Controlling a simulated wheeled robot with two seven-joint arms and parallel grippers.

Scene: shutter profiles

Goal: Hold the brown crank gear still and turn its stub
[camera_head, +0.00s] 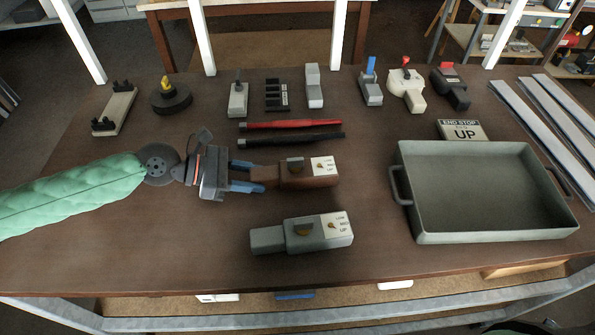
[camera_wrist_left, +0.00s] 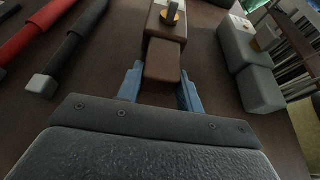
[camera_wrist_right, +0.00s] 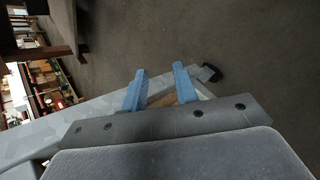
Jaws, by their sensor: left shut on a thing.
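The brown crank gear (camera_head: 318,181) lies on the table left of centre, with a stub (camera_head: 295,169) on top and a white marked plate (camera_head: 323,166) at its right end. My left gripper (camera_head: 251,177) is shut on the gear's narrow left end. In the left wrist view, the narrow brown end (camera_wrist_left: 163,62) sits between the blue fingertips (camera_wrist_left: 160,90), and the brass-coloured stub (camera_wrist_left: 172,13) shows at the top edge. My right gripper (camera_wrist_right: 160,88) is open and empty in its wrist view, over the floor and a pale beam. It is not clearly visible in the head view.
A grey crank gear (camera_head: 270,240) lies in front of the brown one. Red (camera_head: 290,125) and black (camera_head: 305,135) rods lie behind it. A grey tray (camera_head: 408,232) stands right, with an "END STOP UP" sign (camera_head: 460,130) behind. Several small devices line the back.

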